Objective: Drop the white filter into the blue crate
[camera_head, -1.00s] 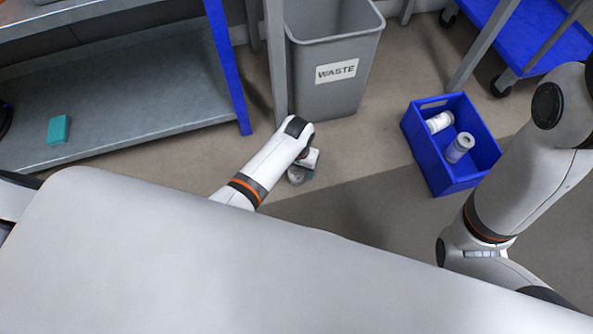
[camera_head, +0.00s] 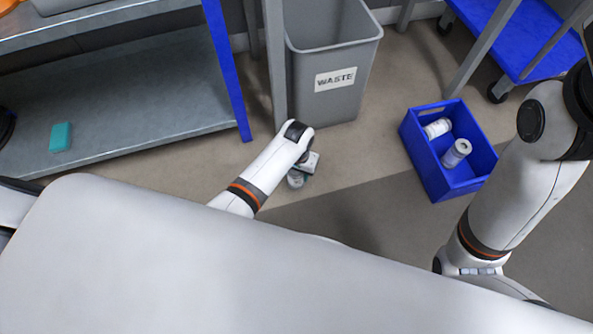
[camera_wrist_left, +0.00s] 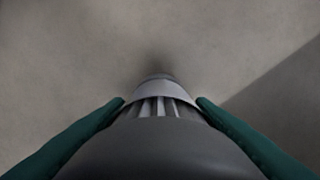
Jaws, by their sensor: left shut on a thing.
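The blue crate (camera_head: 440,183) stands on the floor at the right. Two white cylinders with grey ends lie inside it, one at the back (camera_head: 437,129) and one nearer the middle (camera_head: 457,153). My left gripper (camera_head: 299,178) is low over the floor, left of the crate and apart from it. In the left wrist view my left gripper (camera_wrist_left: 161,105) has its green fingers shut on the sides of a white filter (camera_wrist_left: 160,90) with a ribbed part. Much of the filter is hidden behind the dark gripper body. My right gripper is not in view.
A grey waste bin (camera_head: 338,95) stands behind my left gripper. A grey shelf (camera_head: 120,112) with a blue post is at the left, with a teal box (camera_head: 60,137) on it. A blue cart (camera_head: 530,40) is at the back right. Floor lies open between gripper and crate.

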